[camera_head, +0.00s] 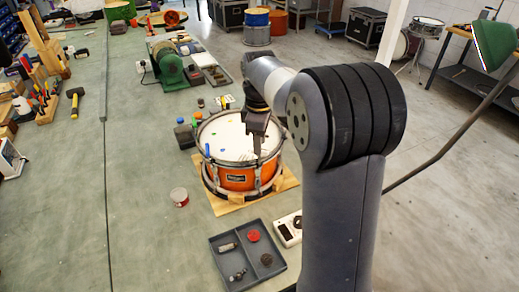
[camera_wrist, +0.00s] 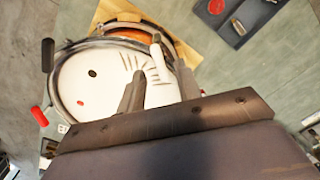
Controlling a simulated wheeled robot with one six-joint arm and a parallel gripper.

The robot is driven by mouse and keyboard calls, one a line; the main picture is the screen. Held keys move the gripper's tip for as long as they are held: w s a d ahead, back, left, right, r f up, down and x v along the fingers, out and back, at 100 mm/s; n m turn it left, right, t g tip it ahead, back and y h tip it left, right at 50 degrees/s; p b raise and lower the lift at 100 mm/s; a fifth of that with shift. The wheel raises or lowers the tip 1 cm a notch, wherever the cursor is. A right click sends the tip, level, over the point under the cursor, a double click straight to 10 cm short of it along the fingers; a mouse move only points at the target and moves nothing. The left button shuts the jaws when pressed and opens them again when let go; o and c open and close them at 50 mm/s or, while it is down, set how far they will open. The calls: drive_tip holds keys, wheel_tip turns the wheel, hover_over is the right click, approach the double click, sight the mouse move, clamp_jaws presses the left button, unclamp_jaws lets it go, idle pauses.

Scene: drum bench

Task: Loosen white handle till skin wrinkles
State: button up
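The orange drum (camera_head: 236,178) stands on a wooden board, its pale skin (camera_head: 226,136) facing up. My gripper (camera_head: 257,150) points down over the right part of the drum. In the wrist view, my fingers (camera_wrist: 158,88) lie on both sides of the white handle (camera_wrist: 160,92), which fills the gap between them at the rim. Short dark lines, like wrinkles, show on the skin (camera_wrist: 95,90) beside the handle. A red handle (camera_wrist: 40,116) and a black handle (camera_wrist: 47,55) stick out at the rim. In the head view my gripper hides the white handle.
A grey divided tray (camera_head: 226,281) with small parts lies in front of the drum. A small red-and-white can (camera_head: 179,196) stands to its left, and a white meter (camera_head: 287,231) to the front right. A green grinder (camera_head: 168,66) stands behind.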

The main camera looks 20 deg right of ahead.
wheel_tip(320, 180, up, 7)
idle(0.3)
wheel_tip(320, 180, down, 11)
drive_tip(key=shift+r, duration=0.1)
idle(0.5)
drive_tip(key=shift+r, duration=0.1)
idle(0.4)
